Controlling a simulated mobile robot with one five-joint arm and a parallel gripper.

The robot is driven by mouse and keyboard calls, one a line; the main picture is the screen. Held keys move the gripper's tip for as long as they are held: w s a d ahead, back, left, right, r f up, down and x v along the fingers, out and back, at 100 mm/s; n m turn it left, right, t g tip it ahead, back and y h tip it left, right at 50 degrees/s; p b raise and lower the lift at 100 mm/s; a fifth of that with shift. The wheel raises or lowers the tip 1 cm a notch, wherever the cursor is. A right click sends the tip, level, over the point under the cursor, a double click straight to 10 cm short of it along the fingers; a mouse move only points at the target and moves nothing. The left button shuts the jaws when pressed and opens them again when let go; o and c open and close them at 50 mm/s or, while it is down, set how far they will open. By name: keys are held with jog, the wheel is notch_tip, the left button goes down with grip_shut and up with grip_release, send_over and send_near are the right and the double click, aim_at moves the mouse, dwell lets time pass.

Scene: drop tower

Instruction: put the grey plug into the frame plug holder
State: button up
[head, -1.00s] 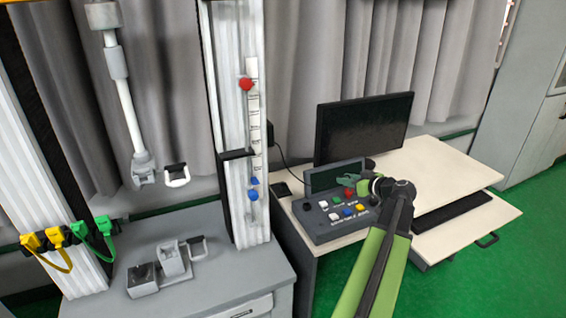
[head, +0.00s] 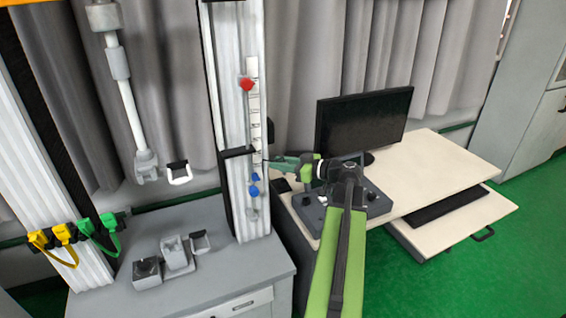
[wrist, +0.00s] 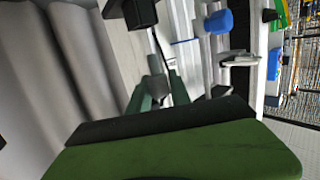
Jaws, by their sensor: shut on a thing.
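In the head view the plug is too small to make out. A black box (wrist: 140,12) with a thin dark line running down towards my fingers shows at the top of the wrist view; I cannot tell whether it is the frame plug holder. The plug looks apart from it.
A grey cabinet (head: 215,280) carries grey fixtures. A control box (head: 310,210), monitor (head: 362,122) and desk (head: 440,175) stand to the right. A blue knob (wrist: 218,21) is close in the wrist view.

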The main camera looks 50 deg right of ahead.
jog(key=shift+f+b, duration=2.1)
jog(key=shift+f, duration=0.25)
jog(key=shift+f, duration=0.2)
jog(key=o, duration=1.1)
jog(key=shift+c, duration=0.2)
jog(key=shift+s+d+r, duration=0.1)
jog(key=shift+s, duration=0.1)
jog(key=p+v, duration=0.2)
jog(key=v, duration=1.5)
